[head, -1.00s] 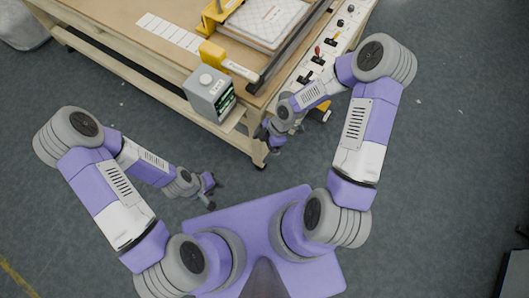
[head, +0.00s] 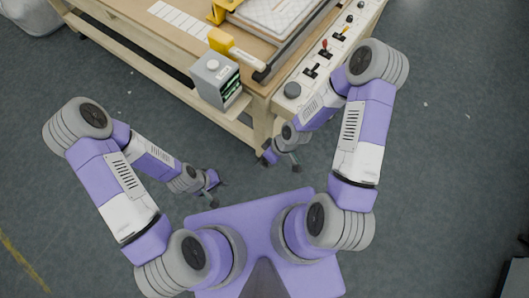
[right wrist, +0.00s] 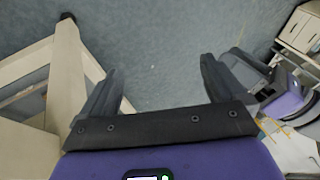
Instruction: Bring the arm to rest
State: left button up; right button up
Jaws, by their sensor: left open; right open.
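My right gripper (head: 281,166) is beside the front corner of the wooden workbench (head: 150,45), low near the bench leg. In the right wrist view the two dark fingers of my right gripper (right wrist: 162,88) stand wide apart with only floor between them. Neither gripper holds anything.
A white panel (head: 330,50) with levers and knobs runs along the bench's right edge. A white padded sheet (head: 275,12) lies on top.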

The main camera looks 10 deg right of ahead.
dwell(0.8)
jog(key=s+f+m, duration=0.1)
jog(key=m, duration=0.2)
jog(key=s+d+f+m+h, duration=0.1)
jog(key=m, duration=0.3)
jog(key=s+f+m+b, duration=0.1)
jog(key=s+m, duration=0.1)
jog(key=m, duration=0.1)
jog(key=shift+d+f+t, duration=0.25)
jog(key=shift+f+t, duration=0.05)
jog(key=shift+f, duration=0.05)
jog(key=shift+c, duration=0.3)
